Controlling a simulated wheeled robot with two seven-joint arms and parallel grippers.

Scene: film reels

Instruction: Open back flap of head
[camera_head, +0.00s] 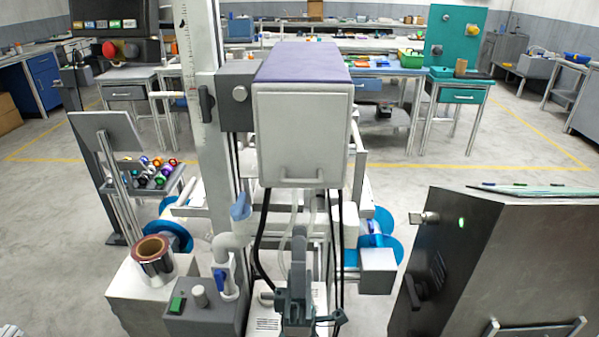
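The head is a white box with a purple top (303,62), mounted on a tall column in the middle of the view. Its back flap (303,130) faces me and looks shut. A light bar handle (301,181) runs across the flap's lower edge. My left gripper (298,245) is dark grey and points up from the bottom middle, below the handle and apart from it in the picture. Its fingers overlap from this angle, so I cannot tell how far they are apart. Nothing shows held in it. My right gripper is not in view.
Dark cables and pale tubes hang below the head (265,235). A grey control box with a green button (200,308) and a film roll (153,262) stand at the left. A dark metal cabinet (500,265) stands at the right. Open floor lies between it and the machine.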

